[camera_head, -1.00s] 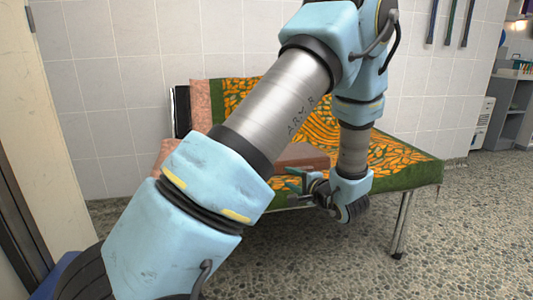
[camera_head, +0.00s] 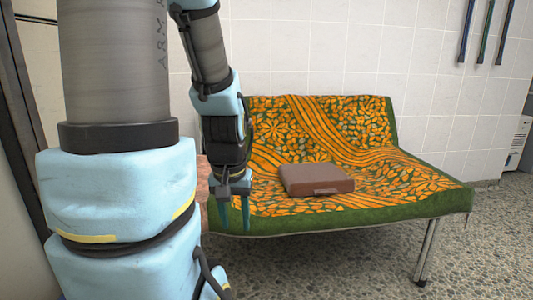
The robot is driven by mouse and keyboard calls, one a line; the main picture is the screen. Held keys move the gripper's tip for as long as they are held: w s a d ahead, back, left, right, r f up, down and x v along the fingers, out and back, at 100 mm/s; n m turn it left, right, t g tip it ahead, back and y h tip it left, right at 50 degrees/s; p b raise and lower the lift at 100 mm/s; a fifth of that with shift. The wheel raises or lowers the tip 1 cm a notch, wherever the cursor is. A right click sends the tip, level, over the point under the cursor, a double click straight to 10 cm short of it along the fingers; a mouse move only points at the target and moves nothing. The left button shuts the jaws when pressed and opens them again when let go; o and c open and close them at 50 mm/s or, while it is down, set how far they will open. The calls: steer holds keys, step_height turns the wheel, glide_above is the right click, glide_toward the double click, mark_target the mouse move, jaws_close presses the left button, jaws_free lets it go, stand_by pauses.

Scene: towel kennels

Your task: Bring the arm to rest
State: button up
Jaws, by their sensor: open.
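My gripper (camera_head: 233,212) hangs at the end of my arm, left of centre, with its fingers pointing down. It is open, and I see nothing between the fingers. In the picture it overlaps the left part of the bench (camera_head: 430,202), which is covered in a green cloth with an orange leaf pattern. My arm hides the left end of the bench.
A brown box or case (camera_head: 316,179) lies flat on the bench seat, right of my gripper. A pinkish cloth (camera_head: 203,180) shows partly behind my arm. Grey speckled floor (camera_head: 350,265) lies open in front. Several dark strips hang on the tiled wall.

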step_height(320, 180, up, 37)
steer(key=p, duration=3.5)
steer(key=shift+r+p, duration=0.2)
steer(key=shift+p, duration=0.2)
